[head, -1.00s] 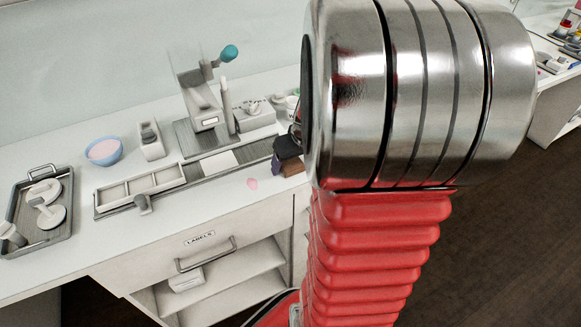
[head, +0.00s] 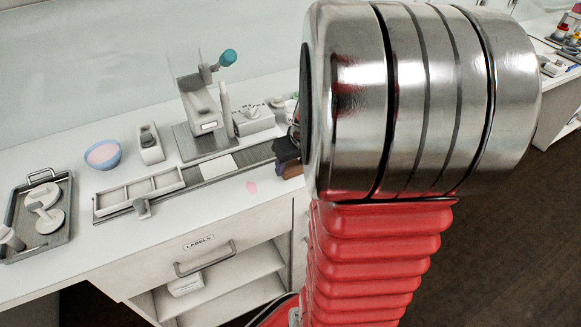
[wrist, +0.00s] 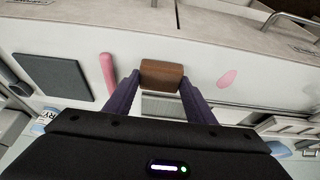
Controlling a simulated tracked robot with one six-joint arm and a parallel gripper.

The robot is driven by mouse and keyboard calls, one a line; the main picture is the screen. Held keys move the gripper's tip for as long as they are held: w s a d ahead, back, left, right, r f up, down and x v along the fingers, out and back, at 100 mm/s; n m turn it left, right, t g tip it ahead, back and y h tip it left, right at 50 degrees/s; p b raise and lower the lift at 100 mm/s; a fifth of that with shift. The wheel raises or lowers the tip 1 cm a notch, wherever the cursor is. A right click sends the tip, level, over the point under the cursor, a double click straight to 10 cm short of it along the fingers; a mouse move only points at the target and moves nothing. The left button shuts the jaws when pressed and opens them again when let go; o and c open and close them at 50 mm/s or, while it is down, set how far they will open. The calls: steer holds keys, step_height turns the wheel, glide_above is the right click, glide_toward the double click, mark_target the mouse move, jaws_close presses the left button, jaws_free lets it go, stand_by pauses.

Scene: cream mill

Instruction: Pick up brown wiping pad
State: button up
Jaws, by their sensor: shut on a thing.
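The brown wiping pad (wrist: 162,75) sits between the two purple fingers of my gripper (wrist: 160,86) in the wrist view. The fingers are shut on its left and right ends. In the head view the pad (head: 291,169) shows as a small brown block beside the dark gripper (head: 286,154), near the front edge of the counter. My arm hides part of the gripper there. I cannot tell whether the pad still touches the counter.
A pink spot (head: 251,187) lies on the counter left of the pad. A divided tray (head: 140,190), a blue bowl (head: 103,154) and a press with a teal knob (head: 228,58) stand further left. A labelled drawer (head: 200,255) is below the counter edge.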

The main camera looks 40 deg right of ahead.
mark_target(292, 168)
step_height(292, 168, up, 9)
steer(key=shift+r, duration=0.2)
stand_by(0.6)
steer(key=o, duration=0.4)
steer(key=c, duration=0.3)
